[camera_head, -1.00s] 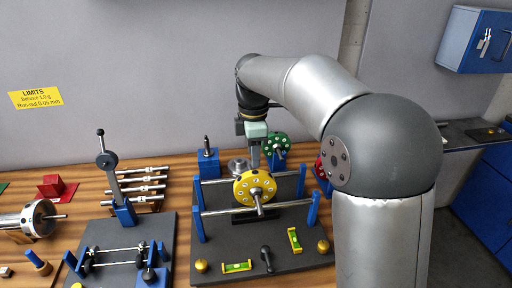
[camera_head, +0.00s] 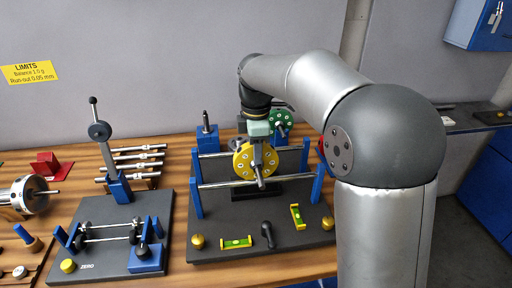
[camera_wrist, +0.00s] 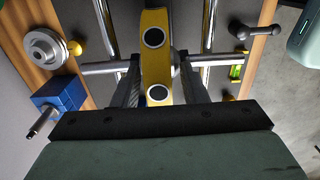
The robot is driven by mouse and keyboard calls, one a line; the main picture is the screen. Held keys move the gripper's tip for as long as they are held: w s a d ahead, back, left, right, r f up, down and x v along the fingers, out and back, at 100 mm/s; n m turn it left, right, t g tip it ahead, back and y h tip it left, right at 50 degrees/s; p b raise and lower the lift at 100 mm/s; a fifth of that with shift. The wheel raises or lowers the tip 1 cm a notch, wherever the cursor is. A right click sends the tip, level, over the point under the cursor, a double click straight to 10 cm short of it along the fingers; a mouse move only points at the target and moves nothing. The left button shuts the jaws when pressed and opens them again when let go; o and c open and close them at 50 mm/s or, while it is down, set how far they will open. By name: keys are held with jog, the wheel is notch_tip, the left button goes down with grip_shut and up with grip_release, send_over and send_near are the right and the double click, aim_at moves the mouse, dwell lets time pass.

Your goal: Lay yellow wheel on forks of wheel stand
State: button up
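The yellow wheel (camera_head: 243,163), with dark round holes in its face, is on a steel shaft across the two rails of a balancing stand (camera_head: 215,249). My gripper (camera_head: 260,160) is lowered from above, one finger on each side of the wheel. In the wrist view the yellow wheel (camera_wrist: 155,65) lies between the fingers (camera_wrist: 160,90), with a narrow gap on the right, so the gripper looks open. A green wheel (camera_head: 279,118) sits on a blue holder behind; the wheel stand's forks are not clearly visible.
A blue block with a pin (camera_head: 207,140) and a silver disc (camera_wrist: 45,48) stand behind the rails. Blue posts (camera_head: 316,185) rise at the stand's corners. A red wheel (camera_head: 320,146) is partly hidden by my arm. A second black fixture (camera_head: 110,262) is at left.

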jog(key=shift+s+f, duration=0.15)
jog(key=shift+f, duration=0.55)
jog(key=shift+c, duration=0.4)
jog(key=shift+d, duration=0.1)
grip_shut()
jog(key=shift+w+r+p, duration=0.15)
jog(key=shift+r+p, duration=0.5)
jog(key=shift+r, duration=0.05)
jog(key=shift+w+r+p, duration=0.15)
jog(key=shift+r+p, duration=0.45)
jog(key=shift+r, duration=0.1)
jog(key=shift+r+p, duration=1.5)
jog(key=shift+r, duration=0.4)
